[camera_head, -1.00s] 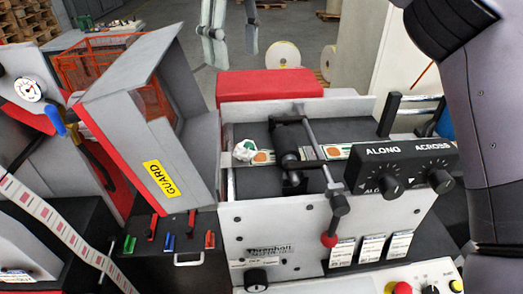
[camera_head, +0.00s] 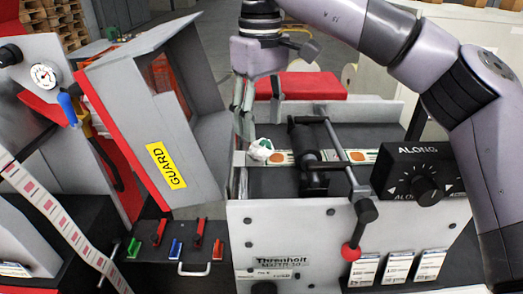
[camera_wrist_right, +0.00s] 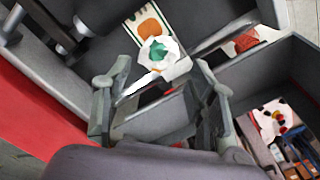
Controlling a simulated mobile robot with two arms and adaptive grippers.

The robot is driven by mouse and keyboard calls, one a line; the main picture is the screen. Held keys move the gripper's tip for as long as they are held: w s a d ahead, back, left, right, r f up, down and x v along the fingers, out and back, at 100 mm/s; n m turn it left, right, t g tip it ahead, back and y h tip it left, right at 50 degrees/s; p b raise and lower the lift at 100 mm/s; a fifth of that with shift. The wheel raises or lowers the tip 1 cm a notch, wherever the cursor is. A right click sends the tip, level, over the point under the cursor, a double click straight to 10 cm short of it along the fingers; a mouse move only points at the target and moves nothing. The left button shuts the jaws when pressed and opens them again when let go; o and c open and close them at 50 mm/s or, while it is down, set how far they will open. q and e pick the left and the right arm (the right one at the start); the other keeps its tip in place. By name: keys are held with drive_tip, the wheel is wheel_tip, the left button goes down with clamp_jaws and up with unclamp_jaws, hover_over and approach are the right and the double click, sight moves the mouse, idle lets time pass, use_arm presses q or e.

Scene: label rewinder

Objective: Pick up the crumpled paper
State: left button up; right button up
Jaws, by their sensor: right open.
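The crumpled paper (camera_head: 261,149) is a small white wad with a green patch. It lies on the dark bed of the label machine, at the left end of a label strip with orange ovals (camera_head: 283,157). It also shows in the right wrist view (camera_wrist_right: 162,52), just beyond and between the fingertips. My right gripper (camera_head: 243,120) hangs pointing down above and slightly left of the paper in the head view. Its two fingers are apart and empty in the right wrist view (camera_wrist_right: 160,78). I cannot tell whether a finger touches the paper. My left gripper is out of view.
The grey guard (camera_head: 160,120) stands tilted close left of the gripper. A red block (camera_head: 312,86) sits behind the machine.

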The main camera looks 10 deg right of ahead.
sight(261, 141)
drive_tip(key=shift+s+f, duration=0.1)
drive_tip(key=shift+f, duration=0.35)
wheel_tip(261, 141, down, 4)
drive_tip(key=shift+f+p, duration=0.25)
drive_tip(key=shift+p, duration=0.7)
drive_tip(key=shift+w+f, duration=0.2)
drive_tip(key=shift+f, duration=0.1)
drive_tip(key=shift+s, duration=0.1)
drive_tip(key=shift+c, duration=0.3)
drive_tip(key=shift+c, duration=0.6)
drive_tip(key=c, duration=0.3)
